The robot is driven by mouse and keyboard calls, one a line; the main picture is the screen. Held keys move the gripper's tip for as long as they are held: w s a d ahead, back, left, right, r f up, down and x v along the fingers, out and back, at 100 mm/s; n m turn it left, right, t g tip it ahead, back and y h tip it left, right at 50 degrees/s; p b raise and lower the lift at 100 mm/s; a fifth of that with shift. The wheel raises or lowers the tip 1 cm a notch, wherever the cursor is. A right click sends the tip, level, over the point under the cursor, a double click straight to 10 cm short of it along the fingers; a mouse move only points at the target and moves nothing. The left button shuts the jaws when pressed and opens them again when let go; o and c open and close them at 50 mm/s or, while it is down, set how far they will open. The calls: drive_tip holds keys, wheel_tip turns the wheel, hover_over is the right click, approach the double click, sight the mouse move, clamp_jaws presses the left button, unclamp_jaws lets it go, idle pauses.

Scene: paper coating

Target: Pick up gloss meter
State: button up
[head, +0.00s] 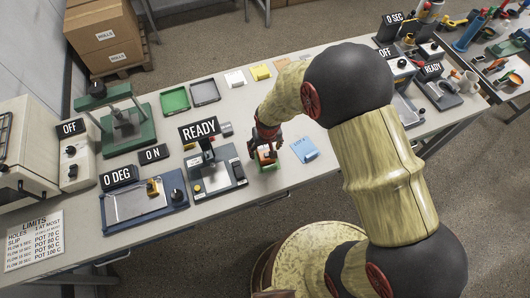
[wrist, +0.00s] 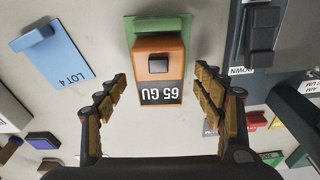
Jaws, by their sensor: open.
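In the wrist view my gripper (wrist: 160,95) is open, one finger on each side of the meter's display end. Gaps show between the fingers and the meter.
A blue LOT 4 card (head: 304,149) lies right of the meter in the head view. A device with a READY sign (head: 199,131) stands close on its left. Green (head: 175,101) and grey (head: 205,92) trays lie behind. The table's front edge is near.

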drive_tip(key=shift+w+f, duration=0.15)
drive_tip(key=shift+f, duration=0.75)
drive_tip(key=shift+c, duration=0.4)
drive_tip(key=c, duration=1.4)
drive_tip(key=shift+c, duration=0.5)
drive_tip(key=shift+r, duration=0.15)
drive_tip(key=shift+c, duration=0.3)
